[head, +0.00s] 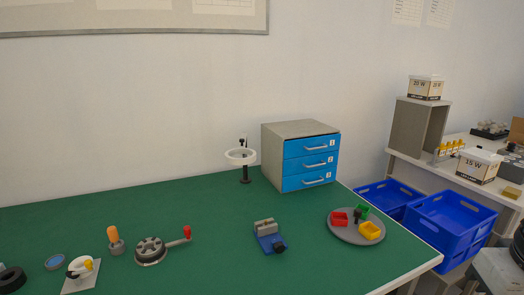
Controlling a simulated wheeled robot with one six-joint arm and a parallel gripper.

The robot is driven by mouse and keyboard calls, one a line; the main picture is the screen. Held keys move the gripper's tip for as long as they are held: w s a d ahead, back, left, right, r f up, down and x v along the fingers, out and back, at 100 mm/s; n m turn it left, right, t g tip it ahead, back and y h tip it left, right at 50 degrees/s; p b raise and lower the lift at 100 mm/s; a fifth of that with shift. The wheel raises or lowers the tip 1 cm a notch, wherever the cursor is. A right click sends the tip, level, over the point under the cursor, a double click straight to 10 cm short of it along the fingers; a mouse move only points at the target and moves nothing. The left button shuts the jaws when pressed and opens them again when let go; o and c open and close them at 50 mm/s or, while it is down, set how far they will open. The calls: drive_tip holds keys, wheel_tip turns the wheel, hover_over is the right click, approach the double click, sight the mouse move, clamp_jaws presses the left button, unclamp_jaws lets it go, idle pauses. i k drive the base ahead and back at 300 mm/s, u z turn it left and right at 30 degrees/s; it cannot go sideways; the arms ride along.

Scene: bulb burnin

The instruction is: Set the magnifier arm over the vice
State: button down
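The magnifier arm (241,157) stands near the back edge of the green table, left of the drawer cabinet. It has a white ring held level on a dark upright post with a round foot, and a small dark knob on top. The vice (270,241) has a blue base, pale grey jaws and a dark handle end. It sits nearer the front, a little right of the magnifier's post. The magnifier's ring is behind the vice and not over it. The vice's jaws look empty. My gripper is not in view.
The table (200,220) also holds a blue-drawer cabinet (310,162), a round grey tray (345,231) with coloured bins, a crank wheel (150,250) and an orange-handled tool (115,240). Blue crates (450,225) stand beyond its right edge. The green surface around the vice is clear.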

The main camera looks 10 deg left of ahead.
sight(241, 150)
drive_tip(key=z, duration=0.45)
drive_tip(key=i, duration=0.6)
drive_tip(key=u, duration=1.4)
